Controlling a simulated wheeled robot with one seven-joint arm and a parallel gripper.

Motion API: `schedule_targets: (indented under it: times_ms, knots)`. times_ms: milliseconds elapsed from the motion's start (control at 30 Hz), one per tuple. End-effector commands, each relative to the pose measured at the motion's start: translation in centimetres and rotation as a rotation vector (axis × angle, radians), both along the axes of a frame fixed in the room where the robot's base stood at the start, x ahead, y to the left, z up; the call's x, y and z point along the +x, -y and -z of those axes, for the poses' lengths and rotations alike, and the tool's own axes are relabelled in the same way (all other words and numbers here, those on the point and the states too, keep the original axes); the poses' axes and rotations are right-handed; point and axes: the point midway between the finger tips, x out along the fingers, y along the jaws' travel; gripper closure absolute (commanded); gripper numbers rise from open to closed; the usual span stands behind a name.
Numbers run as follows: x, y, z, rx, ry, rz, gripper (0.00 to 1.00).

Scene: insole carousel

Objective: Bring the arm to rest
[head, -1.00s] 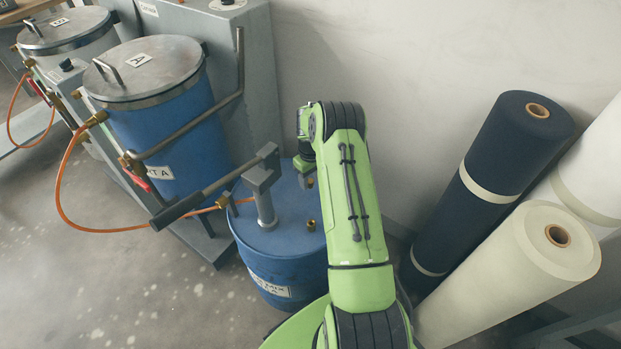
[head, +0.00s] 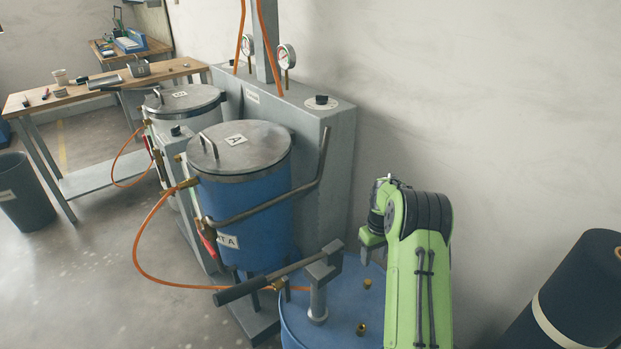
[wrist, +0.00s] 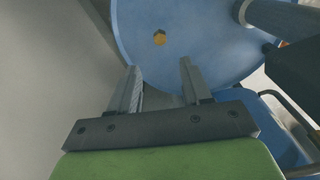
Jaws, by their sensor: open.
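My green arm (head: 408,285) rises at the lower right of the head view and bends over at its dark joint. My gripper (wrist: 158,88) shows in the wrist view with its two grey fingers apart and nothing between them. In the head view its end is partly visible left of the bent joint, above the blue drum. The blue drum (head: 340,335), with a pump and long handle (head: 270,280) on top, stands beside my arm. In the wrist view the drum top (wrist: 185,30) with a brass fitting (wrist: 159,38) lies beyond the fingers.
Blue tank A (head: 240,205) and a second tank (head: 185,103) stand by a grey cabinet (head: 325,140). An orange hose (head: 140,235) loops out over the floor. A dark roll (head: 575,300) leans at the right. A workbench (head: 95,90) and bin (head: 25,190) are at the left.

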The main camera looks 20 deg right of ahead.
Motion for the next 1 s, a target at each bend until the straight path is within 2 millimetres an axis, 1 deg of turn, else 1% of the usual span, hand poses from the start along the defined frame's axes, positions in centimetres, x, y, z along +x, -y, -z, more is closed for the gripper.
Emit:
schedule_targets:
  times_ms: [67, 133, 167, 200, 267, 300, 367, 400, 467, 500, 567, 600, 667, 700, 767, 800, 900, 1000]
  knots:
    - [0.0, -0.1, -0.3, -0.001, 0.002, -0.001, 0.52]
    - [0.1, -0.8, -2.2, -0.010, 0.015, -0.004, 0.52]
    - [0.1, -1.3, -3.8, -0.017, 0.024, -0.006, 0.52]
    - [0.0, -2.4, -6.4, -0.029, 0.041, -0.010, 0.52]
    - [-0.7, -4.4, -11.0, -0.049, 0.072, -0.012, 0.52]
    - [-1.4, -5.8, -14.0, -0.059, 0.093, -0.011, 0.52]
    - [-2.9, -7.9, -18.1, -0.073, 0.124, -0.009, 0.52]
    - [-4.0, -9.4, -20.6, -0.082, 0.147, -0.006, 0.52]
    - [-6.1, -11.5, -24.2, -0.089, 0.184, 0.001, 0.52]
    - [-7.7, -12.8, -26.3, -0.092, 0.209, 0.006, 0.52]
    - [-10.3, -14.7, -29.1, -0.093, 0.246, 0.013, 0.52]
    - [-12.1, -15.9, -30.7, -0.090, 0.273, 0.018, 0.52]
    - [-15.0, -17.5, -32.7, -0.082, 0.313, 0.027, 0.52]
    - [-17.0, -18.5, -33.7, -0.075, 0.338, 0.033, 0.52]
    - [-20.0, -19.8, -34.9, -0.059, 0.377, 0.042, 0.52]
    - [-21.8, -20.5, -35.4, -0.047, 0.402, 0.047, 0.52]
    - [-25.6, -21.8, -35.7, -0.014, 0.450, 0.061, 0.52]
    - [-27.8, -22.4, -35.4, 0.010, 0.477, 0.068, 0.52]
